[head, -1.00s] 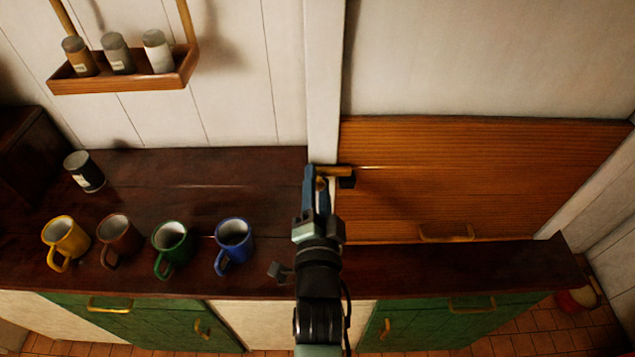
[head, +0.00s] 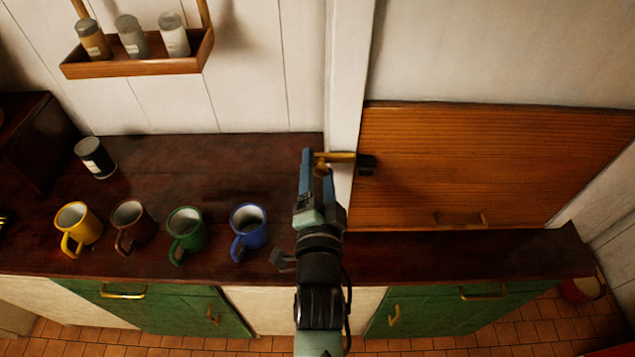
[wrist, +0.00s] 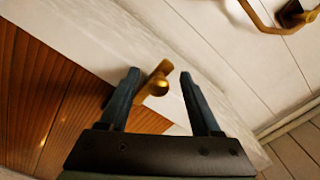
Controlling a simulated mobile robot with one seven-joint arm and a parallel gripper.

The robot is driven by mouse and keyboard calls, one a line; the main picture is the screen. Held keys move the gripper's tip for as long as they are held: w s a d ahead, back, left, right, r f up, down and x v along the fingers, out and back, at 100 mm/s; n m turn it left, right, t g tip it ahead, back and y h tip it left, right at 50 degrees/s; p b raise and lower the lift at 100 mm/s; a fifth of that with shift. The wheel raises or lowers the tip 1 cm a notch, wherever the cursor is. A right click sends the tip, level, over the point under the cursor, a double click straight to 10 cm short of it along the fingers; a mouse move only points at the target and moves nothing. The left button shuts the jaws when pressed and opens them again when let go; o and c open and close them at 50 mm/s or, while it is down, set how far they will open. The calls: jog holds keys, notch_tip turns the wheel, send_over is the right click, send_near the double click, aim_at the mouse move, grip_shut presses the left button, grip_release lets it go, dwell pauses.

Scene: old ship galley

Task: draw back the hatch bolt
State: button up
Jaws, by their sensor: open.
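The brass hatch bolt (head: 341,157) lies across the white post at the left edge of the wooden hatch (head: 490,165). In the wrist view the bolt's round knob (wrist: 160,88) sits between the two blue fingers of my gripper (wrist: 159,75), with room on both sides. In the head view my gripper (head: 316,172) is at the bolt's left end. It is open and holds nothing.
Yellow, brown, green and blue mugs (head: 249,228) stand on the dark counter (head: 220,160) to the left. A wall rack (head: 140,67) holds three jars. The counter between the mugs and the post is clear.

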jog(key=s+b, duration=0.3)
jog(key=s, duration=1)
jog(key=shift+a+b, duration=0.15)
jog(key=shift+b, duration=0.2)
jog(key=shift+w, duration=0.1)
